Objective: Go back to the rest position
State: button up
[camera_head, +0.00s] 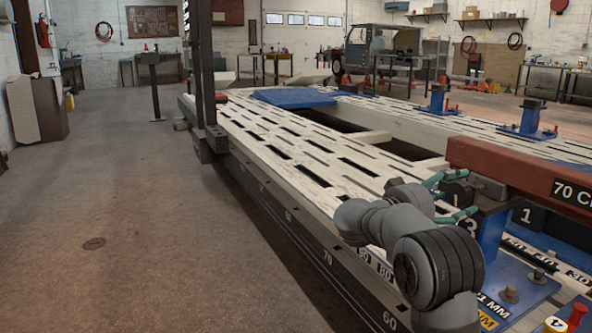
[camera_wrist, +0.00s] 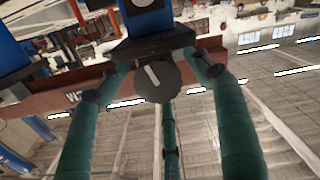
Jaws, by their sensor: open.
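My gripper (camera_head: 452,198) is at the right of the head view, next to a blue clamp stand (camera_head: 489,238) under the red beam. In the wrist view its green fingers (camera_wrist: 158,72) are spread open. A round black knob (camera_wrist: 158,84) with a light mark shows between the fingertips, below a dark block. I cannot tell whether any finger touches the knob. Part of the gripper is hidden behind my arm in the head view.
The red beam (camera_head: 530,170) runs just above and right of my gripper. The slotted white bench (camera_head: 290,150) extends behind, with dark openings. A dark post (camera_head: 203,70) stands at its left edge. The floor (camera_head: 130,220) at left is clear.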

jog(key=n+p, duration=0.2)
jog(key=p, duration=0.1)
jog(key=n+p, duration=0.2)
jog(key=p, duration=0.2)
jog(key=n+p, duration=0.2)
jog(key=p, duration=0.1)
jog(key=shift+r+p, duration=0.35)
jog(key=shift+p, duration=0.05)
jog(key=n+p, duration=0.5)
jog(key=p, duration=0.3)
jog(key=shift+n, duration=0.3)
jog(key=n+p, duration=0.5)
jog(key=shift+f+p, duration=0.15)
jog(key=shift+p, duration=0.15)
jog(key=n, duration=0.2)
jog(key=n+p, duration=0.1)
jog(key=n, duration=0.1)
jog(key=n+p, duration=0.1)
jog(key=n, duration=0.1)
jog(key=shift+f, duration=0.4)
